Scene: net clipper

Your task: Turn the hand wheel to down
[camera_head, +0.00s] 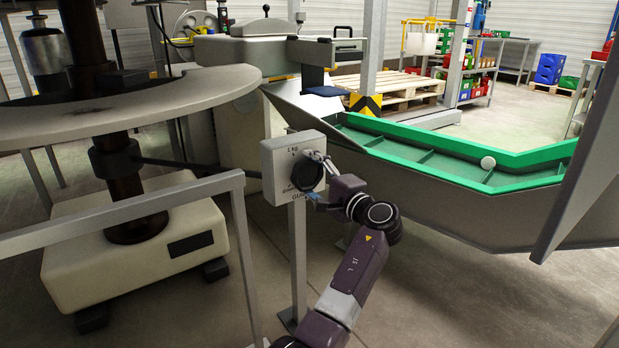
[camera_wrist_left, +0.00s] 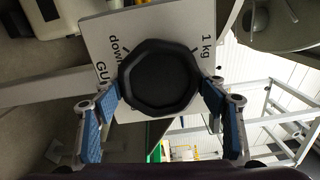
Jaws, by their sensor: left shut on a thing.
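The hand wheel (camera_head: 303,178) is a dark, round-cornered knob on the front of a small white panel (camera_head: 276,160) on a grey post. In the left wrist view the hand wheel (camera_wrist_left: 158,75) is black and many-sided, with the printed words "down" and "1 kg" on the panel (camera_wrist_left: 112,30) on either side of it. My left gripper (camera_head: 315,178) reaches the panel from the right. Its blue-padded fingers (camera_wrist_left: 160,92) are shut on the wheel, one on each side. Any pointer mark on the wheel is not clear. My right gripper is not in view.
A grey railing (camera_head: 130,212) runs left of the panel. A round metal table (camera_head: 150,100) with a dark column stands behind it. Open floor shows at lower right.

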